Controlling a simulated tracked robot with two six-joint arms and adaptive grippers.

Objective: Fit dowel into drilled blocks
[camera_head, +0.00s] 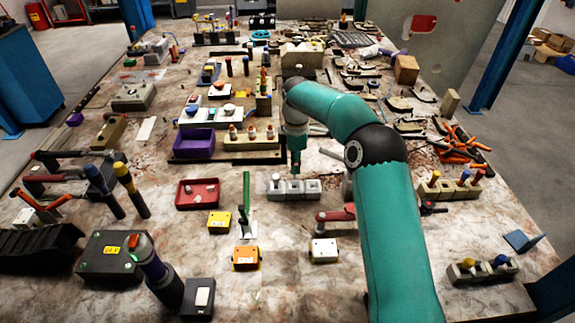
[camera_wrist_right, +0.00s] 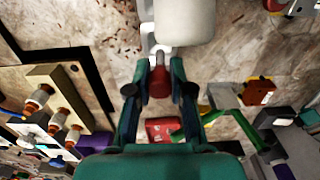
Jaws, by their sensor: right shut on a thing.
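My right gripper (camera_head: 296,170) points down just above a row of grey drilled blocks (camera_head: 312,188) near the middle of the table. In the right wrist view its two dark fingers (camera_wrist_right: 159,90) are closed around a red dowel-like piece (camera_wrist_right: 159,82). The fingers and arm hide this piece in the head view. A pale peg (camera_head: 276,179) stands in the left block of the row. In the wrist view the pale blocks (camera_wrist_right: 148,38) are partly covered by a large white rounded shape. Whether the held piece touches a block cannot be told. My left gripper is not in view.
A green upright tool (camera_head: 246,195) and an orange box (camera_head: 246,258) stand in front. Grey blocks with coloured pegs (camera_head: 482,279) are at the front right. Clamps crowd the right side.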

